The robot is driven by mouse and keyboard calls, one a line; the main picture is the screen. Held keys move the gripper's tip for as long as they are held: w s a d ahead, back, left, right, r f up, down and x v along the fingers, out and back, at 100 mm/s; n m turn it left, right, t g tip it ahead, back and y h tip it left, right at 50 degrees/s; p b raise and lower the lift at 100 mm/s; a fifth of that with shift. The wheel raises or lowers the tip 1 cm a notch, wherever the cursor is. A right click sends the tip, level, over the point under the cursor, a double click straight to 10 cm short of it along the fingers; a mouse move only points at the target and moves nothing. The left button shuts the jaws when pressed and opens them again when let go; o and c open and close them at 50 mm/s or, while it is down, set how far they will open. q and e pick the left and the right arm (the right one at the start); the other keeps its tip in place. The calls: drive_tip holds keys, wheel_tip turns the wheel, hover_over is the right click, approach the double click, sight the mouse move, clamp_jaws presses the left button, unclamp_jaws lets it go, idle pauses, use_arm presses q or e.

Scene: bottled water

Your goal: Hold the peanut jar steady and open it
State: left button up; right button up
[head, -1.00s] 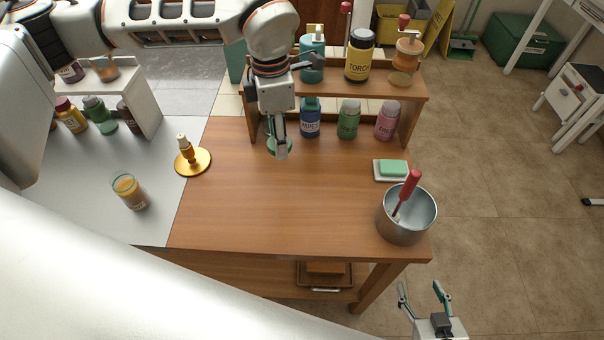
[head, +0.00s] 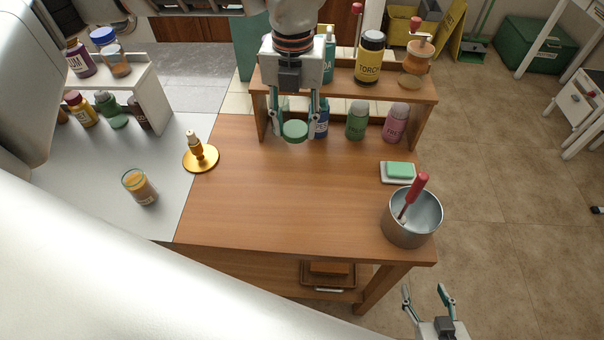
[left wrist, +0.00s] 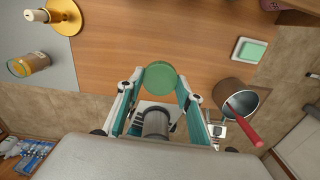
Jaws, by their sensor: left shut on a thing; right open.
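The jar (head: 138,187) with orange-brown contents stands upright on the pale left counter. It looks open, with no lid on its glass rim; it also shows in the left wrist view (left wrist: 30,63). My left gripper (head: 294,132) is shut on a round green lid (head: 295,130), held above the back of the wooden table, away from the jar. The lid shows between the fingertips in the left wrist view (left wrist: 160,76). My right gripper (head: 427,294) is open and empty, beyond the table's front right corner. Neither gripper touches the jar.
A gold stand (head: 201,158) is right of the jar. A metal pot (head: 410,225) with a red-handled tool and a soap dish (head: 398,175) are at the table's right. Bottles line the shelf (head: 430,92) behind. The middle of the wooden table (head: 280,205) is clear.

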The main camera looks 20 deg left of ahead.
sight(297, 183)
use_arm(q)
wheel_tip(297, 183, down, 17)
drive_tip(key=shift+s+p, duration=0.1)
drive_tip(key=shift+p, duration=0.65)
drive_tip(key=shift+f, duration=0.45)
drive_tip(key=shift+f, duration=0.1)
drive_tip(key=o, duration=1.2)
drive_tip(key=shift+o, duration=0.2)
drive_tip(key=shift+r, duration=0.4)
wheel_tip(297, 183, up, 12)
drive_tip(key=b, duration=0.1)
drive_tip(key=shift+f, duration=0.2)
